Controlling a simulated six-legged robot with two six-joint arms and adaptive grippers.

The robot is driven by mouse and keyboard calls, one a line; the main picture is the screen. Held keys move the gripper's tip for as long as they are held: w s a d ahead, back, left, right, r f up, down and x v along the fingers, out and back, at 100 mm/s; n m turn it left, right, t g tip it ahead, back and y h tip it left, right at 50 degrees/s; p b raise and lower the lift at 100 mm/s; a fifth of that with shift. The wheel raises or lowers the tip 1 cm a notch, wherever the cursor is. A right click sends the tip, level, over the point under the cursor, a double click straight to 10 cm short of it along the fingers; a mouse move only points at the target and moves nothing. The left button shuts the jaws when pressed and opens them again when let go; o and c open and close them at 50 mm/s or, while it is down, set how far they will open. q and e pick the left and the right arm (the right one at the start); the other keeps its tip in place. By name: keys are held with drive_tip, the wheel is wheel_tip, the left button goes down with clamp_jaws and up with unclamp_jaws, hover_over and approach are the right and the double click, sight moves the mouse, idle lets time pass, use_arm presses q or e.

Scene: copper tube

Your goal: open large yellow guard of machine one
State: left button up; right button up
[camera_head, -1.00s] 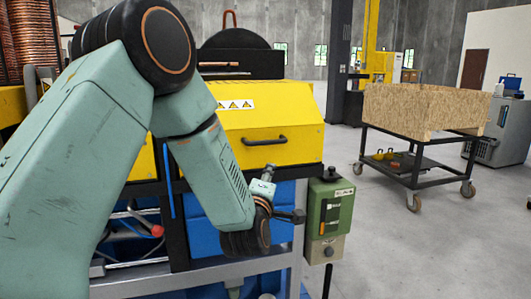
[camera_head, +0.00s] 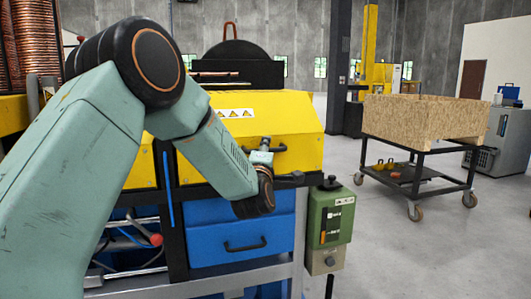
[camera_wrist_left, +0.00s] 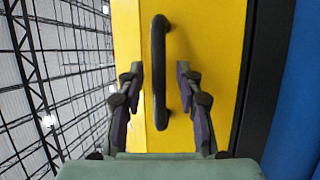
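The large yellow guard (camera_head: 290,115) is down on the front of the machine, with warning labels on its upper face. Its black bar handle (camera_head: 281,149) is on the lower front. My left gripper (camera_head: 264,148) is at the left part of this handle in the head view, its fingers partly hidden. In the left wrist view my left gripper (camera_wrist_left: 159,76) is open, with one finger on each side of the black handle (camera_wrist_left: 158,50). Gaps show between the fingers and the handle. The yellow guard (camera_wrist_left: 210,30) fills the middle behind it. My right gripper is not in view.
A blue drawer (camera_head: 240,243) with a black handle sits below the guard. A green control box (camera_head: 330,215) stands at the machine's right corner. A wooden crate on a wheeled cart (camera_head: 420,120) stands further right. The floor between is clear.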

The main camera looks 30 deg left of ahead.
use_arm(q)
drive_tip(key=shift+d, duration=0.1)
drive_tip(key=shift+c, duration=0.5)
clamp_jaws()
